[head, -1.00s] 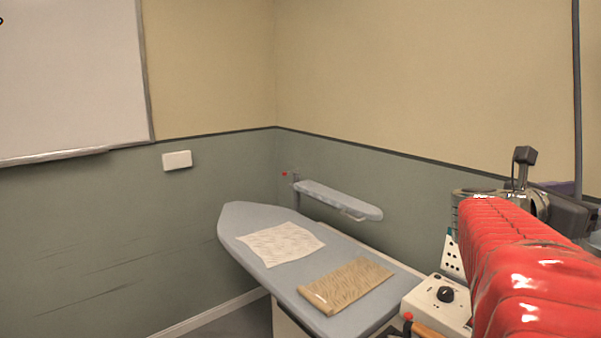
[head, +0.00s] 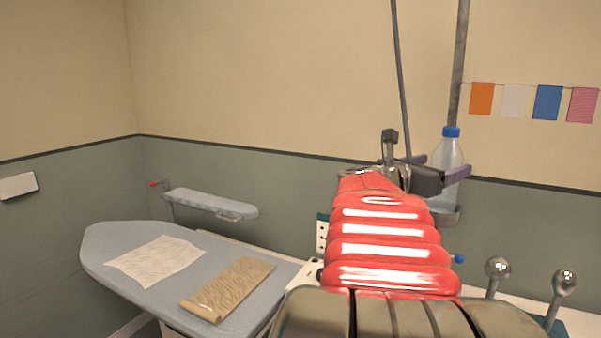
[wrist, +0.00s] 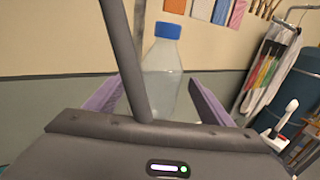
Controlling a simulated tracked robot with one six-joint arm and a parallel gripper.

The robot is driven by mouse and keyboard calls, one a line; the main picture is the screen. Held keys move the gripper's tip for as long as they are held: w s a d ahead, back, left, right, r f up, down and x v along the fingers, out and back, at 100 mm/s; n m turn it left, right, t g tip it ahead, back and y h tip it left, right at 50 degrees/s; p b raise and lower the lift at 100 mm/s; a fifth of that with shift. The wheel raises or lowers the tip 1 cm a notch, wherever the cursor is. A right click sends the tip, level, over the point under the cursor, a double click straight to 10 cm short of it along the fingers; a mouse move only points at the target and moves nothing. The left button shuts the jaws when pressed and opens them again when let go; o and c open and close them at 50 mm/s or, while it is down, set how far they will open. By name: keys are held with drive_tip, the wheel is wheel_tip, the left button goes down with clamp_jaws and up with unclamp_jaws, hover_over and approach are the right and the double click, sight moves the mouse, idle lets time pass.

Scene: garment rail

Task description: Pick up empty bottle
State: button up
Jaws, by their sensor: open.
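A clear bottle with a blue cap (head: 449,157) stands upright on a small holder (head: 446,216) by the pole in the head view. It also shows in the wrist view (wrist: 163,75), upright between the purple fingers. My gripper (head: 440,168) is open, with a finger on either side of the bottle in the picture. I cannot tell how far the fingertips are from the bottle or whether they touch it. My red arm hides part of the holder's surroundings in the head view.
Coloured swatches (head: 547,102) hang on the wall. Two metal ball-topped levers (head: 498,268) stand at the lower right.

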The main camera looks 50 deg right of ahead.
drive_tip(key=x, duration=0.3)
drive_tip(key=shift+s+d, duration=0.15)
drive_tip(key=shift+d, duration=0.1)
drive_tip(key=shift+c, duration=0.6)
drive_tip(key=c, duration=1)
drive_tip(key=shift+c, duration=0.2)
wheel_tip(320, 180, up, 18)
idle(0.5)
